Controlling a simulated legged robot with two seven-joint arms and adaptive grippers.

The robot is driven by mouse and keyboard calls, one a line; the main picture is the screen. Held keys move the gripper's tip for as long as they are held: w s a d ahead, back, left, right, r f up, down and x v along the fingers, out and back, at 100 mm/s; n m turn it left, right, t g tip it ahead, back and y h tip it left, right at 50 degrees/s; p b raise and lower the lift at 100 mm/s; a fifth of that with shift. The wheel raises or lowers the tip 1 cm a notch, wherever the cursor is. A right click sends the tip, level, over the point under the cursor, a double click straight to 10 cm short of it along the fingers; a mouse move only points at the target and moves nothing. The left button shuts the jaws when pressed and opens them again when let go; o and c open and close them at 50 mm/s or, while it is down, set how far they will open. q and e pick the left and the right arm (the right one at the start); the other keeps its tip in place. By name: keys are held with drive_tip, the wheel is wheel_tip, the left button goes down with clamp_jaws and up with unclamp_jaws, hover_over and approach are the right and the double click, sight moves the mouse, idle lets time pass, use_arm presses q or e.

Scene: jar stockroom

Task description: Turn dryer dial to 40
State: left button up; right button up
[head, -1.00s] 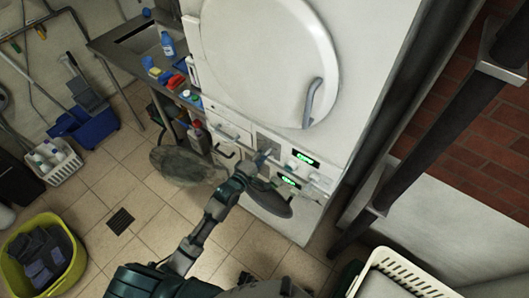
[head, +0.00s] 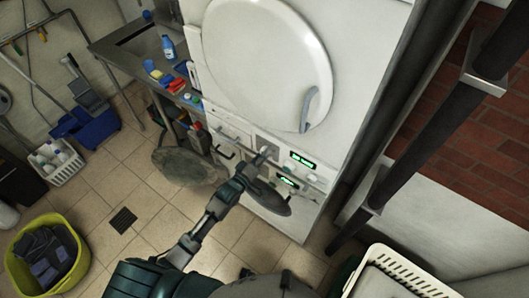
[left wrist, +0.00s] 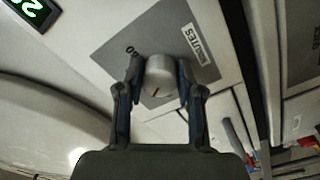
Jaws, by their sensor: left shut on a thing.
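The dryer (head: 225,55) is a white machine with a large round door. Its dial (left wrist: 160,72), a silver knob with a red mark, shows in the left wrist view on a grey plate (left wrist: 130,40). The plate carries the word MINUTES and a partly covered number. My left gripper (left wrist: 158,85) has its two fingers around the knob, one on each side. In the head view my left gripper (head: 265,152) is at the control panel and largely hides the dial. Which number the red mark points to cannot be told. My right gripper is not in view.
Lit green displays (head: 301,161) and small knobs (head: 316,178) are just right of my left gripper. A metal sink bench (head: 145,55) with bottles stands left of the dryer. A black pipe (head: 425,125) is at right. Open tiled floor (head: 150,215) lies at lower left.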

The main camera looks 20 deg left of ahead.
use_arm(q)
drive_tip(key=m+p, duration=0.1)
drive_tip(key=m, duration=0.1)
drive_tip(key=m+p, duration=0.1)
drive_tip(key=m, duration=0.2)
drive_tip(key=shift+a+r+m, duration=0.1)
drive_tip(key=shift+a+m, duration=0.1)
drive_tip(key=shift+m, duration=0.1)
drive_tip(key=m+p, duration=0.1)
drive_tip(key=m, duration=0.3)
drive_tip(key=shift+w+m+p, duration=0.1)
drive_tip(key=shift+m+p, duration=0.25)
drive_tip(key=shift+m, duration=0.05)
drive_tip(key=shift+r, duration=0.1)
drive_tip(key=o, duration=1.2)
drive_tip(key=shift+c, duration=0.2)
drive_tip(key=v, duration=1.2)
